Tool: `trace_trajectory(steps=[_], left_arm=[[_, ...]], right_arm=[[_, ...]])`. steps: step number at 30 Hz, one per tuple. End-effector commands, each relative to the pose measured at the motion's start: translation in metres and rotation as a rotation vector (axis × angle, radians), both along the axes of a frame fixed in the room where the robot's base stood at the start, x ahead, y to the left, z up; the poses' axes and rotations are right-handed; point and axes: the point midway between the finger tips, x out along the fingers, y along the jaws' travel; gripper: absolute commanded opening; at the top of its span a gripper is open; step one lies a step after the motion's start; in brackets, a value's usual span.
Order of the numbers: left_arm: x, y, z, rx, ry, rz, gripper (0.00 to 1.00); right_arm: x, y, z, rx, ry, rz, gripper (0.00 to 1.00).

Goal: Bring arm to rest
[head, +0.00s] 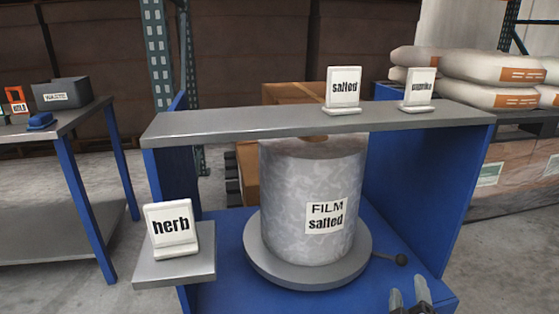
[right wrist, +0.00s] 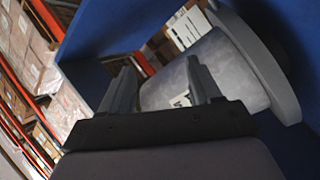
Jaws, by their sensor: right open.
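My right gripper (head: 411,301) shows only by its fingertips at the bottom right of the head view, in front of the blue stand's floor. In the right wrist view my right gripper (right wrist: 159,82) has its two fingers apart with nothing between them. A large grey film roll (head: 310,200) labelled "FILM salted" stands upright on a round grey plate (head: 262,272), and the roll also shows beyond the fingers in the right wrist view (right wrist: 215,65). The fingertips are apart from the roll, in front of it and to its right. My left gripper is not in view.
A grey shelf (head: 240,122) spans the blue stand above the roll, bearing a "salted" sign (head: 344,88) and a "paprika" sign (head: 418,86). A "herb" sign (head: 172,230) stands on a side ledge (head: 180,268). A dark lever (head: 400,260) sticks out near my right gripper.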

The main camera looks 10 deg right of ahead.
Motion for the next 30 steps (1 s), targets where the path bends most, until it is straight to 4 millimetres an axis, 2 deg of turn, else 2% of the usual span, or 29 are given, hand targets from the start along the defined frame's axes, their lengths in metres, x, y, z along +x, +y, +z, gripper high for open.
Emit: trace_trajectory(steps=[5, 8, 12, 16, 23, 29, 30], left_arm=[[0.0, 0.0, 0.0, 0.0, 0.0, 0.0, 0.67], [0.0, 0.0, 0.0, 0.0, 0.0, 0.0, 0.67], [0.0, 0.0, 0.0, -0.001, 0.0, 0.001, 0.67], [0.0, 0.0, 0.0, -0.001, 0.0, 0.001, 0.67], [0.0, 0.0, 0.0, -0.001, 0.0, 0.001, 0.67], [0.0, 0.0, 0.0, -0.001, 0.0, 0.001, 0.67], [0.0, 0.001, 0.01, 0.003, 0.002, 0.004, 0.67]], right_arm=[[-0.02, 0.023, -0.024, 0.175, 0.106, 0.023, 0.63], [-0.037, 0.045, -0.039, 0.309, 0.188, 0.056, 0.63], [-0.061, 0.081, -0.052, 0.498, 0.29, 0.123, 0.63], [-0.085, 0.118, -0.054, 0.673, 0.369, 0.204, 0.63], [-0.125, 0.182, -0.031, 0.968, 0.45, 0.378, 0.63], [-0.154, 0.223, 0.008, 1.187, 0.458, 0.528, 0.63], [-0.156, 0.224, 0.022, 1.203, 0.459, 0.537, 0.63]])
